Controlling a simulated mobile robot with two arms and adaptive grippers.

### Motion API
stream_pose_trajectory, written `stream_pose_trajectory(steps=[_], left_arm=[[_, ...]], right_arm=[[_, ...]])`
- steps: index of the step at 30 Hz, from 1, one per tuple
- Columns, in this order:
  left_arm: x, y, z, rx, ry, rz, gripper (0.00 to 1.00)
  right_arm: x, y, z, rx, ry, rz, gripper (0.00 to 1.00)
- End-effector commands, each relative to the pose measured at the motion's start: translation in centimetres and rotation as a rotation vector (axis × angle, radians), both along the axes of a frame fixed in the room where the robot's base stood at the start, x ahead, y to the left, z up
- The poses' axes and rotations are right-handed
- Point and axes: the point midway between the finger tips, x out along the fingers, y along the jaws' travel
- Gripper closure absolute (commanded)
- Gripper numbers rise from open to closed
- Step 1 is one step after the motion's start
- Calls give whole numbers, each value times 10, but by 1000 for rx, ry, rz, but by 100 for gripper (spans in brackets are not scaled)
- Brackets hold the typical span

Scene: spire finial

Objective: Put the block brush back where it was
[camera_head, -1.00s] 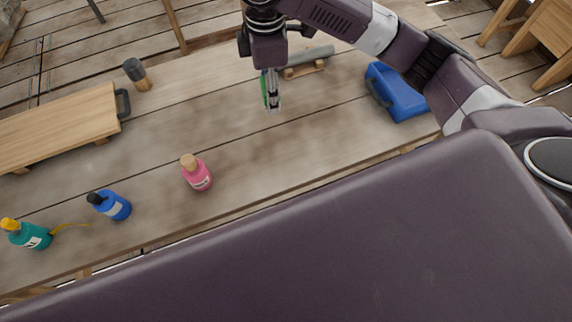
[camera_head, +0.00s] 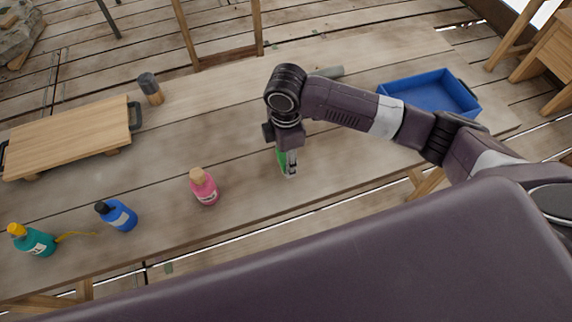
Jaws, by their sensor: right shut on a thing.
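My right gripper (camera_head: 291,175) points down over the middle of the table (camera_head: 235,130), to the right of the pink bottle. It is shut on a narrow green thing (camera_head: 281,160), which I take for the block brush. Only a green strip shows beside the fingers, and the rest is hidden by my gripper. I cannot tell whether it touches the table. My left gripper is not in view.
The pink bottle (camera_head: 205,188), blue bottle (camera_head: 119,217) and teal bottle (camera_head: 38,243) stand along the near side. A wooden board (camera_head: 70,140), a grey-topped wooden tool (camera_head: 151,90), a grey cylinder (camera_head: 328,72) and a blue tray (camera_head: 430,92) lie farther back.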

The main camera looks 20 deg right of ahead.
Motion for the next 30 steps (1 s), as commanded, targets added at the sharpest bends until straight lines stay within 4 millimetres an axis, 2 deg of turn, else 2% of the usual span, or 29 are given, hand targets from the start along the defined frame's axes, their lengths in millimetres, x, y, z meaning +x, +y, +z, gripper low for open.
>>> stream_pose_trajectory(steps=[9, 22, 23, 27, 30], left_arm=[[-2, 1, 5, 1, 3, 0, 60], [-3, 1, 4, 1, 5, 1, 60], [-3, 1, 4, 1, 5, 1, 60], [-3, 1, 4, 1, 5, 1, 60], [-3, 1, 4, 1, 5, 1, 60]], right_arm=[[-1, 0, -41, -1, 3, -1, 77], [-1, 0, -48, -1, 1, 0, 77], [-1, 0, -47, -1, 1, 0, 55], [-1, 0, -47, -1, 1, 0, 40], [-1, 0, -47, -1, 1, 0, 40]])
